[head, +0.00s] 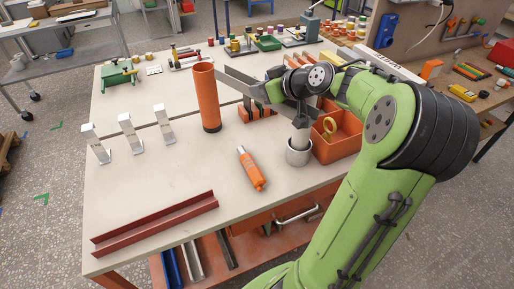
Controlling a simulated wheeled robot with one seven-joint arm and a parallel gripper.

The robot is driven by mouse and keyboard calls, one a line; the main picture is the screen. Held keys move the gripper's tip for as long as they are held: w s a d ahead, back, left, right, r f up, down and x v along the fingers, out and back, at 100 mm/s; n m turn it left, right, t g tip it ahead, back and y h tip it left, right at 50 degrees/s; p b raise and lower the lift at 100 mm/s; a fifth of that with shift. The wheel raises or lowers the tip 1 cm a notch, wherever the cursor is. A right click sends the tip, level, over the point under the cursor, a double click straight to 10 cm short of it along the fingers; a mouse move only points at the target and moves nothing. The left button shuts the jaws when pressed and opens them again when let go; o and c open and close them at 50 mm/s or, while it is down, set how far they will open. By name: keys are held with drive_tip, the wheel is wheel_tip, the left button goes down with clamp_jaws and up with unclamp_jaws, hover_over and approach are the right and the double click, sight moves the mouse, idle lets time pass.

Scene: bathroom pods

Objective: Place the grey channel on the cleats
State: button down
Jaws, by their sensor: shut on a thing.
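The grey channel (238,83) is a long, thin length held in the air above the middle of the table, slanting down from upper left to lower right. My gripper (273,93) is shut on it, near its right part. The wrist and arm partly hide that end, and the fingertips are hard to make out. The cleats are three pale metal brackets standing in a slanting row on the left of the table: the near one (96,144), the middle one (130,133) and the far one (162,122). They stand apart from the channel, to its lower left, and hold nothing.
An orange tube (207,98) stands upright between cleats and gripper. A red channel (155,222) lies along the front edge. The table between it and the cleats is clear.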

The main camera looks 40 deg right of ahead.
drive_tip(key=f+b, duration=0.3)
drive_tip(key=f, duration=0.8)
drive_tip(key=f+b, duration=0.4)
drive_tip(key=f, duration=0.7)
drive_tip(key=shift+w+f, duration=0.2)
drive_tip(key=shift+f, duration=0.15)
drive_tip(key=shift+a, duration=0.1)
drive_tip(key=shift+f+b, duration=0.15)
drive_tip(key=shift+b, duration=0.25)
drive_tip(key=c, duration=1.5)
unclamp_jaws()
